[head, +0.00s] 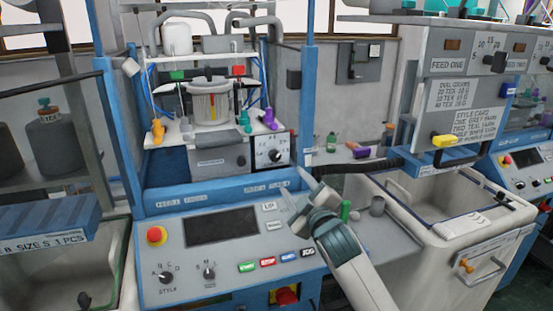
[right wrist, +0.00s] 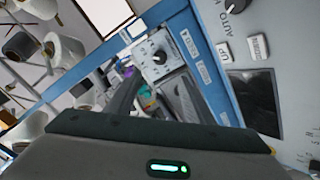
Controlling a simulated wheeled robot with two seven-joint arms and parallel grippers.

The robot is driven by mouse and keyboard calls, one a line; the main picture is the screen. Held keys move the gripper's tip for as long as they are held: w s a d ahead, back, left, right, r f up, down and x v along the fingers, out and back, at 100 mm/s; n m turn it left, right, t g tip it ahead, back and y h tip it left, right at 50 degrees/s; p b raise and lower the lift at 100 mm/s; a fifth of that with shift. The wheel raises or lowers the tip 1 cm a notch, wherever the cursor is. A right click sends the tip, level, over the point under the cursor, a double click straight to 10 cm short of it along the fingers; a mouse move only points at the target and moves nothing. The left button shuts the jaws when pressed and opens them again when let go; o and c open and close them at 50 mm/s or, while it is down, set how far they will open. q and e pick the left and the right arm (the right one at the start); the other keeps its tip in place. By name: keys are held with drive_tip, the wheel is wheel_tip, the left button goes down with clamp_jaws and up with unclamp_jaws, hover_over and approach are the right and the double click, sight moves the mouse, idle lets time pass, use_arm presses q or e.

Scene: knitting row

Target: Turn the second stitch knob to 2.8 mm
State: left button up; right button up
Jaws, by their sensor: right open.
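A black knob (head: 273,155) sits on a white marked dial plate inside the blue machine frame, right of a grey box. It also shows in the right wrist view (right wrist: 160,57); its scale is too small to read, and I cannot tell whether it is the second stitch knob. My right gripper (head: 301,196) is open and empty, in front of the frame's lower blue rail, below and right of that knob and apart from it. Two more black knobs, the style knob (head: 166,277) and another (head: 209,274), are on the front panel. My left gripper is not in view.
The front panel has a dark screen (head: 221,228), a red emergency button (head: 156,236) and coloured buttons. Blue posts (head: 310,80) flank the machine opening. A white bin (head: 440,205) stands at the right. A yarn cup (head: 210,102) stands above the grey box.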

sight(276, 158)
drive_tip(key=p+x, duration=0.3)
drive_tip(key=x, duration=1.1)
drive_tip(key=shift+p, duration=0.35)
drive_tip(key=shift+x, duration=1.05)
drive_tip(key=c, duration=1.1)
